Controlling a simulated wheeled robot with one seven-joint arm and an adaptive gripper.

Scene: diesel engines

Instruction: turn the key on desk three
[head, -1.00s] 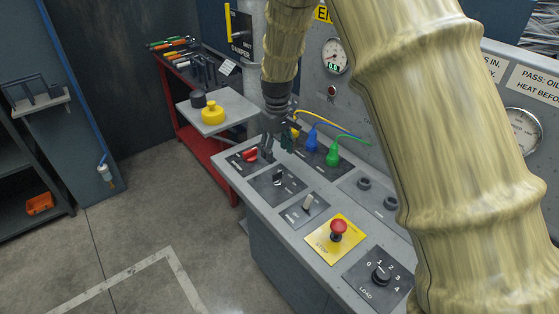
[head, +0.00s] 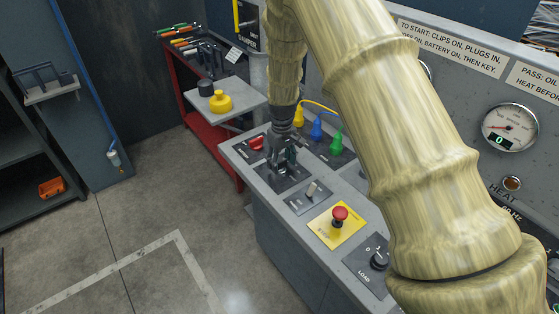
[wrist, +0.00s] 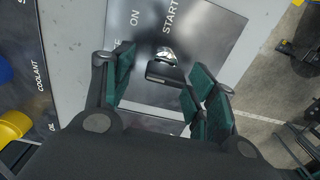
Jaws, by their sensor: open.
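The key switch (wrist: 165,66) shows in the wrist view as a dark key grip with a shiny metal top, on a dark plate (wrist: 215,25) lettered ON and START. My gripper (wrist: 160,80) is open, with its green-padded fingers on either side of the key. The key appears between the pads with gaps; I cannot tell whether either pad touches it. In the head view my gripper (head: 283,163) points down over the key plate (head: 297,172) on the grey desk (head: 252,173) and hides the key itself.
A red switch (head: 257,143) sits just left of my gripper. Blue (head: 316,130) and green (head: 336,140) plugs with cables stand behind it. A toggle (head: 311,189), a red stop button (head: 340,213) and a load knob (head: 379,260) lie nearer along the desk.

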